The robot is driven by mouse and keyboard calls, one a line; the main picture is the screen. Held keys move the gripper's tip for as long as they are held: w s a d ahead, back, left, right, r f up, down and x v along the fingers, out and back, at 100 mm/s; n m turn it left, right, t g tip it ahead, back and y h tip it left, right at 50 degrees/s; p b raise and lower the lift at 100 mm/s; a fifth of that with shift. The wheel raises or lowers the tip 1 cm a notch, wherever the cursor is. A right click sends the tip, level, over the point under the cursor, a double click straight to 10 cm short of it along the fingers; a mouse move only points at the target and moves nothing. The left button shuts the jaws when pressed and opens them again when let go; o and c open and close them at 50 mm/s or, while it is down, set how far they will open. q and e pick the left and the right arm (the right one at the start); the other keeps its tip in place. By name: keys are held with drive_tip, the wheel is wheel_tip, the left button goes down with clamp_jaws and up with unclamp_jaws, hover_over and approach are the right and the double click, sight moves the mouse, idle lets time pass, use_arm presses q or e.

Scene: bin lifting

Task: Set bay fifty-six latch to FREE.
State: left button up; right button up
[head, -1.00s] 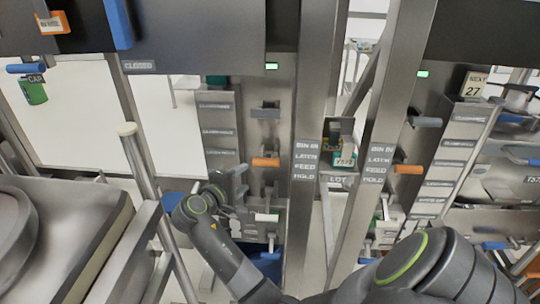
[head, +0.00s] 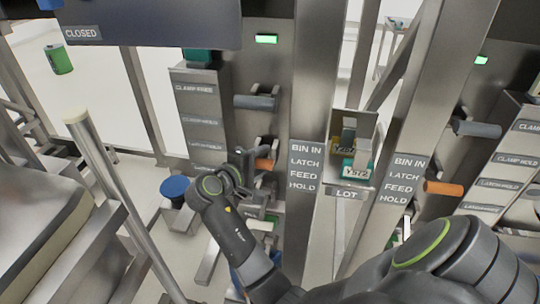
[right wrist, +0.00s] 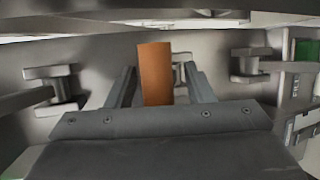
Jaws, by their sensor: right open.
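The left bay's orange lever handle (head: 265,165) sticks out below a grey lever (head: 257,102) on the steel panel. My right gripper (head: 243,165) is at its left end in the head view, partly hidden by my wrist. In the right wrist view, the orange handle (right wrist: 155,75) stands between the spread fingers of my right gripper (right wrist: 158,85), with a gap visible beside each finger. A plate (head: 305,167) on the post reads BIN IN, LATCH, FEED, HOLD. No bay number is readable. My left gripper is not in view.
A second bay at the right has its own orange lever (head: 444,188) and grey lever (head: 477,128). A LOT box (head: 355,145) sits between the posts. A slanted steel rail (head: 115,190) stands left of my arm. Grey levers (right wrist: 55,90) flank the orange handle in the wrist view.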

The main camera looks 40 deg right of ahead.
drive_tip(key=shift+w+d+f, duration=0.1)
drive_tip(key=shift+d, duration=0.2)
drive_tip(key=shift+a, duration=0.1)
